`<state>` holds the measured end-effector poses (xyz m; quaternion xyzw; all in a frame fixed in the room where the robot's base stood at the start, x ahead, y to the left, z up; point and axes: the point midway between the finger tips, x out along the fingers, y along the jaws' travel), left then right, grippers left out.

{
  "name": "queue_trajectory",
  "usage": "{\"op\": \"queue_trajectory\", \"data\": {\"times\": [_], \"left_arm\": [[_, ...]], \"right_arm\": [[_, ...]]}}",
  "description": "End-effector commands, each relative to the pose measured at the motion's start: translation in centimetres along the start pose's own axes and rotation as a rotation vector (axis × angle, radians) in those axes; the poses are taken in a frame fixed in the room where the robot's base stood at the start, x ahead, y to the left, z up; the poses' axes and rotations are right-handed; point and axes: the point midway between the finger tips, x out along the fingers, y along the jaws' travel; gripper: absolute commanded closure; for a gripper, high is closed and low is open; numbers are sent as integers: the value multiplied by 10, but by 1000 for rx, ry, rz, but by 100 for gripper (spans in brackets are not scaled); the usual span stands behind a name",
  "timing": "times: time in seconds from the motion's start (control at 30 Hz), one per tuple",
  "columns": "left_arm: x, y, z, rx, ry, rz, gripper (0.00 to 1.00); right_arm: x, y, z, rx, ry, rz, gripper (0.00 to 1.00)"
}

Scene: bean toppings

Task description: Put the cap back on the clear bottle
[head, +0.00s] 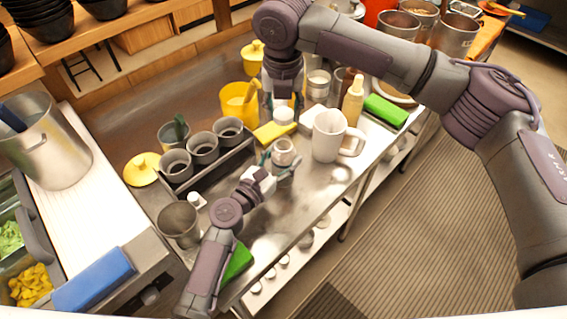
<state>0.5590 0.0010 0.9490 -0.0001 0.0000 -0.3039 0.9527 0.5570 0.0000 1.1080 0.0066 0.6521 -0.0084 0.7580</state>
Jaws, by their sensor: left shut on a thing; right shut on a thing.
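The clear bottle (283,153) stands near the front of the steel counter, its round open mouth facing up. My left gripper (276,171) reaches in from the lower left and is shut on the bottle's side. My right gripper (283,106) comes down from above, behind the bottle, and is shut on a small round white thing (284,115), which looks like the cap. The white thing is apart from the bottle's mouth in the picture. Its height above the counter is hard to tell, and the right fingertips are partly hidden.
A white mug (329,136) and a tan squeeze bottle (353,103) stand close on the right. A rack of grey cups (203,147) is on the left. A yellow pitcher (238,103) and yellow block (275,132) are behind. A metal cup (179,222) stands front left.

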Motion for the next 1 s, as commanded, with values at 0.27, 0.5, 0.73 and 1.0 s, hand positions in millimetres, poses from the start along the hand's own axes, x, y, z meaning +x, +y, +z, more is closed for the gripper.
{"op": "queue_trajectory", "data": {"times": [0.27, 0.5, 0.73, 1.0], "left_arm": [[0, 0, 0, 0, 1, 0, 100], [0, 0, 0, 0, 1, 0, 100], [0, 0, 0, 0, 1, 0, 100], [0, 0, 0, 0, 1, 0, 100]], "right_arm": [[32, 0, -5, 0, 1, -1, 69], [49, 0, -7, 0, -5, -1, 69], [49, 0, -7, 0, -5, -1, 69], [52, 0, -8, 0, -4, -1, 69]]}}
